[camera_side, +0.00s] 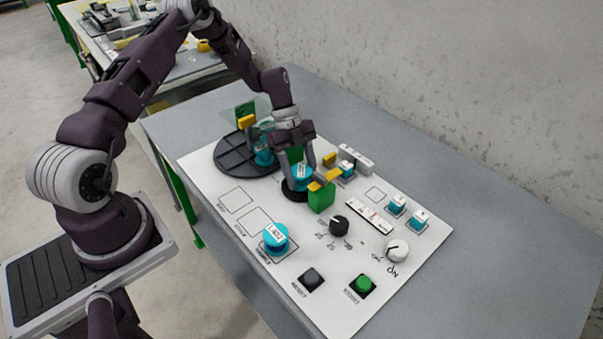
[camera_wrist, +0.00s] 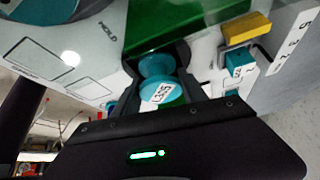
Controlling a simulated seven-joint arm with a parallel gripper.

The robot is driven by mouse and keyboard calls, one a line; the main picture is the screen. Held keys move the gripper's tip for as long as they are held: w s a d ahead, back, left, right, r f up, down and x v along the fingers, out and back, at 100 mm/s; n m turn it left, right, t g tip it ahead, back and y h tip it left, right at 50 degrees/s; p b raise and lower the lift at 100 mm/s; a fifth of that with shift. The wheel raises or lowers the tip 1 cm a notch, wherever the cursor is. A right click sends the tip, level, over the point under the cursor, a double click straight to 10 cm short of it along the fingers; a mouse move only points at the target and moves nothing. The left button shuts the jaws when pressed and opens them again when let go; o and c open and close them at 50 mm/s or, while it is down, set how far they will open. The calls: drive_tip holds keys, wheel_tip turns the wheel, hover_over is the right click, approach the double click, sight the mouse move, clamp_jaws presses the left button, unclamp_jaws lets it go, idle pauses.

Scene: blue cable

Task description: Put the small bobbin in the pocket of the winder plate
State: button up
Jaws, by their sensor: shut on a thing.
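My gripper (camera_side: 301,176) is shut on a small teal bobbin (camera_side: 303,170) with a white printed label. In the wrist view the bobbin (camera_wrist: 158,78) sits upright between the fingers. In the side view it is at a small black round base (camera_side: 293,193) on the white panel; I cannot tell whether it touches it. A large dark round plate (camera_side: 233,158) with raised dividers lies at the panel's far left, with another teal bobbin (camera_side: 264,158) on it. I cannot tell which dark piece is the winder plate. The pocket is not clearly visible.
A green block (camera_side: 321,198) with a yellow top stands close beside my gripper. Another labelled teal bobbin (camera_side: 276,239) stands on the panel's front left. Knobs (camera_side: 338,225), a green button (camera_side: 363,284) and small teal blocks (camera_side: 397,205) fill the right. Outlined squares (camera_side: 237,200) are empty.

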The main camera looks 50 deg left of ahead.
drive_tip(key=shift+f, duration=0.1)
drive_tip(key=o, duration=1.5)
drive_tip(key=v, duration=1.2)
drive_tip(key=s+d+r+n+y, duration=0.1)
drive_tip(key=s+d+r+n, duration=0.1)
drive_tip(key=r, duration=0.4)
drive_tip(key=s+d+r+n+y, duration=0.2)
drive_tip(key=d+r, duration=0.1)
drive_tip(key=r, duration=0.2)
drive_tip(key=s+d+r+n+t+y, duration=0.2)
drive_tip(key=s+d+r+n, duration=0.2)
drive_tip(key=s+r+n, duration=0.3)
drive_tip(key=s+d+r+n+t, duration=0.1)
drive_tip(key=s+n, duration=0.2)
drive_tip(key=s, duration=0.2)
drive_tip(key=s+d+r+n+t, duration=0.1)
drive_tip(key=s+n+t, duration=0.1)
drive_tip(key=s, duration=0.4)
drive_tip(key=s+d+r+n+t, duration=0.1)
drive_tip(key=s+n, duration=0.3)
drive_tip(key=s, duration=0.2)
drive_tip(key=shift+d+r+t+y, duration=0.2)
drive_tip(key=shift+r+t+y, duration=0.15)
drive_tip(key=shift+t+y, duration=0.05)
